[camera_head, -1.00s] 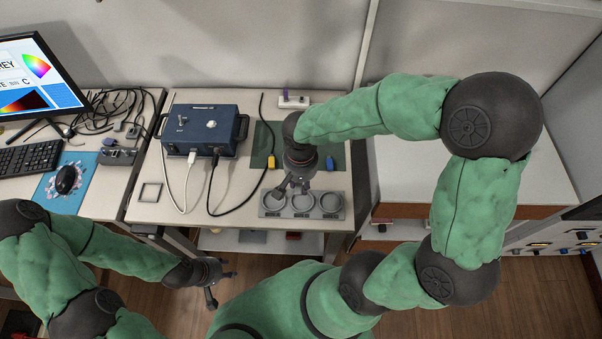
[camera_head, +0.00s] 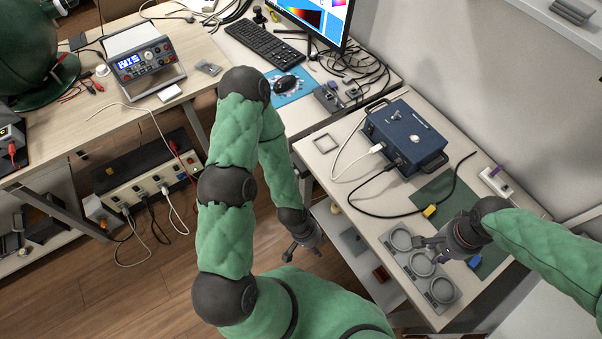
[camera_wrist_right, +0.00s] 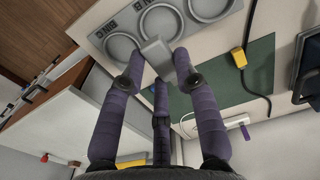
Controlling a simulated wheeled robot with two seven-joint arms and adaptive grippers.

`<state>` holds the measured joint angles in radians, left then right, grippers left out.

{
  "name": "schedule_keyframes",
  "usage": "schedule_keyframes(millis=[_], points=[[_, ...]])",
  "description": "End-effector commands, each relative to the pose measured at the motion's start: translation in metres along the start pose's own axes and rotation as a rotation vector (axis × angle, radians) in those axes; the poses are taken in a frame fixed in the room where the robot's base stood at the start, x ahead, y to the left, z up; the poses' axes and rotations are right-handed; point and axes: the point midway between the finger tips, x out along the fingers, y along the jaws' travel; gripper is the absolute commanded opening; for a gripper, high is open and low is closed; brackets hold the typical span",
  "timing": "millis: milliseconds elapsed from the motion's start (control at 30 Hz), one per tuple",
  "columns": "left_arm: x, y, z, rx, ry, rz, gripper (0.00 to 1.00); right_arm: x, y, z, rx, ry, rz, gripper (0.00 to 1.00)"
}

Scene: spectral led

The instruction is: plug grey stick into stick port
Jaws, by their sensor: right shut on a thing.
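A grey stick (camera_wrist_right: 157,56) is between the fingers of my right gripper (camera_wrist_right: 155,68) in the right wrist view. In the head view this gripper (camera_head: 434,246) is shut over the grey ring tray (camera_head: 407,262), and its fingers hide most of the stick. A white block (camera_head: 496,184) with a purple stick (camera_head: 496,170) in it lies at the back right of the table. A dark grey device (camera_head: 328,97) sits beside the mouse mat. I cannot tell which one is the stick port. My left gripper (camera_head: 302,248) is open and empty, in front of the table.
A blue instrument box (camera_head: 406,137) with white and black cables stands on the table. A yellow stick (camera_head: 429,211) and a blue stick (camera_head: 474,262) lie at the green mat (camera_head: 440,195). A small square frame (camera_head: 325,143) lies near the table's left edge.

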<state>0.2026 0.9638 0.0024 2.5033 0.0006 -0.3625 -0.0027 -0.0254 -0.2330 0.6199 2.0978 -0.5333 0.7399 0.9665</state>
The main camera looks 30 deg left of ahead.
Motion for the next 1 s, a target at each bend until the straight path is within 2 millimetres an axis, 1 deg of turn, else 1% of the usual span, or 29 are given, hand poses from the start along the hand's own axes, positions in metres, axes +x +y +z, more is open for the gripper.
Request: schedule_keyframes(millis=[100,133,167,200,233,833,1000], points=[[0.0,0.0,0.0,0.0,0.0,0.0,0.4,0.0,0.0,0.0,0.0,0.0,0.0,0.1],[0.0,0.0,0.0,0.0,0.0,0.0,0.4,0.0,0.0,0.0,0.0,0.0,0.0,0.28],[0.0,0.0,0.0,0.0,0.0,0.0,0.4,0.0,0.0,0.0,0.0,0.0,0.0,0.19],[0.0,0.0,0.0,0.0,0.0,0.0,0.4,0.0,0.0,0.0,0.0,0.0,0.0,0.08],[0.0,0.0,0.0,0.0,0.0,0.0,0.4,0.0,0.0,0.0,0.0,0.0,0.0,0.0],[0.0002,-0.0001,0.0,0.0,0.0,0.0,0.4,0.0003,-0.0001,-0.0001,0.0,0.0,0.0,0.0],[0.0052,-0.0018,-0.0002,0.0,0.0,0.0,0.4,0.009,-0.0011,-0.0039,0.013,-0.001,0.001,0.0]])
